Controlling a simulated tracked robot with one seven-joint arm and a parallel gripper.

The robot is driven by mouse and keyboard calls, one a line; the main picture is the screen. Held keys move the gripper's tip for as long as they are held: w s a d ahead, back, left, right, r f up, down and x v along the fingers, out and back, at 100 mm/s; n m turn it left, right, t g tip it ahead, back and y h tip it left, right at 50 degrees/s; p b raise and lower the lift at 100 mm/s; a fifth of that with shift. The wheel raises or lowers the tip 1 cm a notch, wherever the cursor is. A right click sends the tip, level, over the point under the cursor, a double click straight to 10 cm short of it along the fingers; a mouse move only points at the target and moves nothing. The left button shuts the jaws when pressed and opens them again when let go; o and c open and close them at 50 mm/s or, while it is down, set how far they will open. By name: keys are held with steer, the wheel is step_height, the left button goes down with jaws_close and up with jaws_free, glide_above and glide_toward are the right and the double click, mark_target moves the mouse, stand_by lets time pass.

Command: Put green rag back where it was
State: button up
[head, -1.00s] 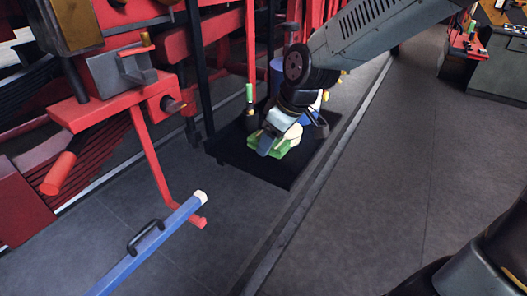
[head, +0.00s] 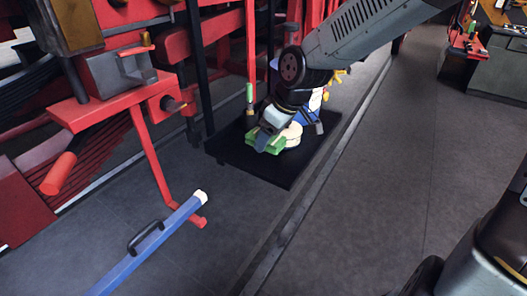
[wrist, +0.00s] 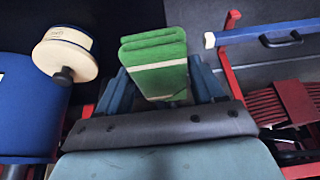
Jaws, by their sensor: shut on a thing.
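The green rag (wrist: 155,50) is a folded green cloth with a pale stripe. In the wrist view it stands between the two fingers of my gripper (wrist: 165,82), which is shut on it. In the head view the green rag (head: 262,143) shows at the tip of my gripper (head: 267,135), over the black mat (head: 240,168). I cannot tell whether the rag touches the mat. My wrist hides part of what stands behind it.
A cream round piece (wrist: 65,60) and a blue cylinder (wrist: 28,105) stand close by. A blue bar with a black handle (head: 150,240) lies in front. Red machinery (head: 110,90) borders the left. The grey floor (head: 390,170) to the right is clear.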

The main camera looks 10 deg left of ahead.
steer(key=shift+w+a+f, duration=0.45)
steer(key=shift+w+f, duration=0.25)
steer(key=shift+f, duration=0.05)
glide_above(259, 158)
steer(key=s+d, duration=0.1)
steer(key=shift+d+f, duration=0.2)
steer(key=shift+f, duration=2.2)
steer(key=shift+w+a+f, duration=0.1)
steer(key=shift+f, duration=1.6)
steer(key=o, duration=0.9)
steer(key=shift+o, duration=0.2)
steer(key=v, duration=1.2)
